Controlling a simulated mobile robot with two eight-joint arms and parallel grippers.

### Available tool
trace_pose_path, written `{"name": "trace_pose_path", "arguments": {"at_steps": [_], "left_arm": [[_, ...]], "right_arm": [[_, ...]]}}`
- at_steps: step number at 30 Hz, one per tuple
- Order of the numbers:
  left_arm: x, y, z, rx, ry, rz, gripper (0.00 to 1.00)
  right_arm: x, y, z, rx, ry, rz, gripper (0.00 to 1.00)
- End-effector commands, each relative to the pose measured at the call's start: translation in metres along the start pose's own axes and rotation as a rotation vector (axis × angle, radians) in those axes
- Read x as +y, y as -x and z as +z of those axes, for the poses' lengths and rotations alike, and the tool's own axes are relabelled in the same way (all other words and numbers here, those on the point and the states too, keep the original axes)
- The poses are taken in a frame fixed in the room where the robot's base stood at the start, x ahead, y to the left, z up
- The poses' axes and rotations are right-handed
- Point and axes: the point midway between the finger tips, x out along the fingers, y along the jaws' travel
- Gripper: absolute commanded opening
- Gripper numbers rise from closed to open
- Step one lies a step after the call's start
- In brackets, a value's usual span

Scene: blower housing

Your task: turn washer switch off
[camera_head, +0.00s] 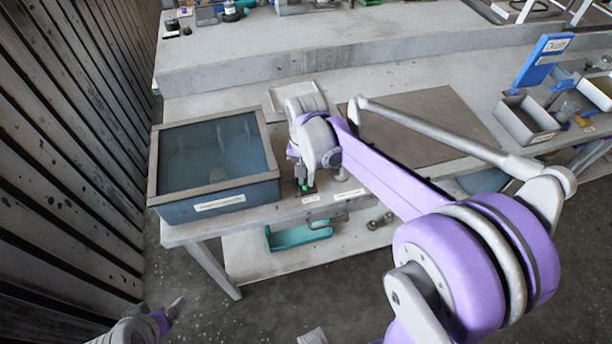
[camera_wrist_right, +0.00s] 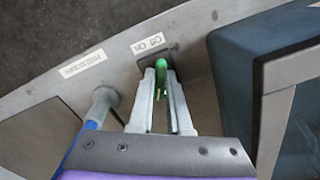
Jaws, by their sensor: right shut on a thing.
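The washer switch (camera_wrist_right: 161,72) is a green-lit lever on a dark plate at the table's front edge, with a small white label beside it. My right gripper (camera_wrist_right: 161,84) has its two light fingers closed on either side of the switch. In the head view the right gripper (camera_head: 303,178) points down at the table edge, and a bit of the green switch (camera_head: 303,185) shows there, partly hidden by the gripper. The blue washer box (camera_head: 214,198) with a grey-framed dark glass lid stands just left of it. My left gripper (camera_head: 172,312) is low at the left, away from the table.
A blue-and-grey post-like part (camera_wrist_right: 100,108) stands close beside the right gripper in the wrist view. Grey bins (camera_head: 527,118) and a blue panel (camera_head: 543,60) are at the right. A teal tray (camera_head: 297,236) lies on the lower shelf. A slatted wall (camera_head: 70,130) runs along the left.

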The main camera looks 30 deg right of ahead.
Motion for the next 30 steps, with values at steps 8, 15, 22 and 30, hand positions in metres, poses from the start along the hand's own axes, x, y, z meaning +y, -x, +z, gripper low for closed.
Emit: {"name": "trace_pose_path", "arguments": {"at_steps": [8, 15, 22, 30], "left_arm": [[0.0000, -0.0031, 0.0030, -0.002, 0.000, 0.000, 0.92], [0.0000, -0.0060, 0.0059, -0.005, 0.000, 0.000, 0.92], [0.0000, -0.0083, 0.0081, -0.006, 0.000, 0.000, 0.92], [0.0000, -0.0102, 0.0098, -0.008, 0.000, 0.000, 0.92]], "right_arm": [[0.0012, -0.0003, -0.0001, 0.000, 0.168, 0.000, 0.00], [0.0025, -0.0003, -0.0006, 0.000, 0.391, 0.000, 0.00], [0.0036, 0.0000, -0.0014, 0.000, 0.607, 0.000, 0.00], [0.0045, 0.0001, -0.0023, 0.001, 0.824, 0.000, 0.00]]}}
